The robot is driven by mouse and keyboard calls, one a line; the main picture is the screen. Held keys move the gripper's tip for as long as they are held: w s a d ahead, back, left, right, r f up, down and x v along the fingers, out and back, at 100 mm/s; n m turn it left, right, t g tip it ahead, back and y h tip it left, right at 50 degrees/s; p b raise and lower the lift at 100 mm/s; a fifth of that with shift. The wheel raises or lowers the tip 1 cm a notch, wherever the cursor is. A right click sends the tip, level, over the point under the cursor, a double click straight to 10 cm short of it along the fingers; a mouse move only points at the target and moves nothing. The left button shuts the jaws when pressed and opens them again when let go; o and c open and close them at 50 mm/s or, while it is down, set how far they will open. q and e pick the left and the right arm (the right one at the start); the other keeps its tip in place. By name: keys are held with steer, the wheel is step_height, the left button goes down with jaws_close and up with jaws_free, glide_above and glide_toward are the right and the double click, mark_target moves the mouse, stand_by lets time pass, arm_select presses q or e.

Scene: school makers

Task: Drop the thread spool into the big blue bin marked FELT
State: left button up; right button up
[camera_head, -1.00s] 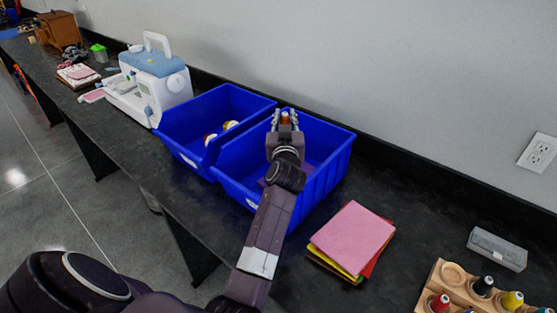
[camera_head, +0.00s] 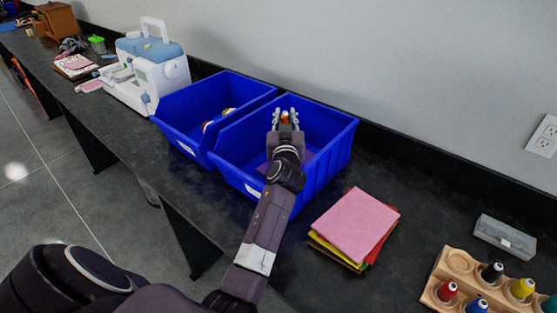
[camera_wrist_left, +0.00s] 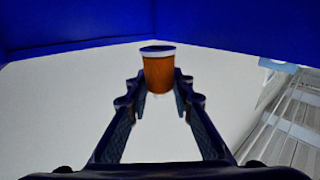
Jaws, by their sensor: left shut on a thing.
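My left gripper (camera_head: 286,115) is shut on an orange thread spool (camera_head: 285,118). In the left wrist view the spool (camera_wrist_left: 159,72) sits upright between the two fingertips, with a pale rim and dark top. In the head view, gripper and spool appear over the opening of the right-hand big blue bin (camera_head: 335,155). A second blue bin (camera_head: 178,128) stands against its left side. Both bins have small white front labels, too small to read, so I cannot tell which says FELT. My right gripper is not in view.
The left bin holds a few spools (camera_head: 208,126). A white and blue sewing machine (camera_head: 150,70) stands left of the bins. Felt sheets (camera_head: 356,224) lie to the right, with a wooden spool rack (camera_head: 440,285) and a grey box (camera_head: 504,237) beyond. A wall runs behind.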

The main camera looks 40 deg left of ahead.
arm_select(q)
steer(key=o, duration=1.1)
step_height(320, 180, up, 10)
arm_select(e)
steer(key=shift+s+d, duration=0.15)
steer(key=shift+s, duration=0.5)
